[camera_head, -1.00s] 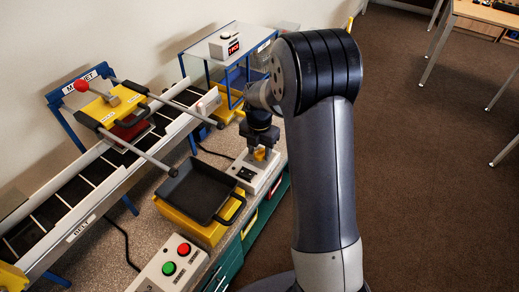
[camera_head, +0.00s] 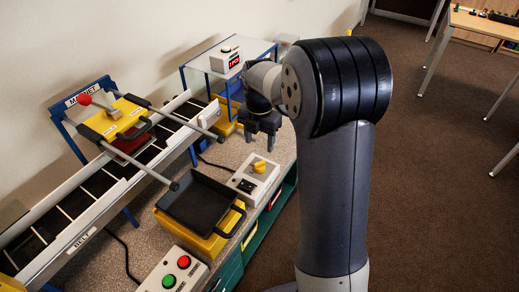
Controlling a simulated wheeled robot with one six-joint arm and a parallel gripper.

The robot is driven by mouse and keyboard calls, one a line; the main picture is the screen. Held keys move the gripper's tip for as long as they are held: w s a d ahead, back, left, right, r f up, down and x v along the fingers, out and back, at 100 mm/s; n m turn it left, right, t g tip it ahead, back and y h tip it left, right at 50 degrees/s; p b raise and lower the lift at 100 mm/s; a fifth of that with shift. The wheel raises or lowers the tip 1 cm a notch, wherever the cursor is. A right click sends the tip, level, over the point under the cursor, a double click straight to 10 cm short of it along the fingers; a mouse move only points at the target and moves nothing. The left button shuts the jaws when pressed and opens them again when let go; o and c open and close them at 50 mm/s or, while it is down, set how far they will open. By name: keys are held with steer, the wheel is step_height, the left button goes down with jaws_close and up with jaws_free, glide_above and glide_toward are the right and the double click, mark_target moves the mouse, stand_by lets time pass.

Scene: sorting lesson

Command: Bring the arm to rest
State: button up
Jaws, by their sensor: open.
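My gripper (camera_head: 259,142) is in the head view, pointing down above the far part of the bench. Its two dark fingers are apart and nothing shows between them. It is just above and behind a grey control box with a yellow knob (camera_head: 259,166), and appears clear of the knob. My arm rises at the right of the picture and bends over toward the bench, hiding part of what lies behind it.
A black tray (camera_head: 197,203) sits on a yellow base in front of the control box. A button box (camera_head: 172,272) with green and red buttons is nearer. The belt (camera_head: 82,200) and magnet frame (camera_head: 116,118) stand left. Open floor (camera_head: 440,200) lies right.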

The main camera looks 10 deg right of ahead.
mark_target(260, 163)
steer(key=shift+r, duration=0.55)
steer(key=shift+f, duration=0.1)
step_height(260, 163, down, 11)
steer(key=shift+r+b, duration=0.1)
steer(key=shift+b, duration=0.4)
steer(key=shift+r, duration=0.15)
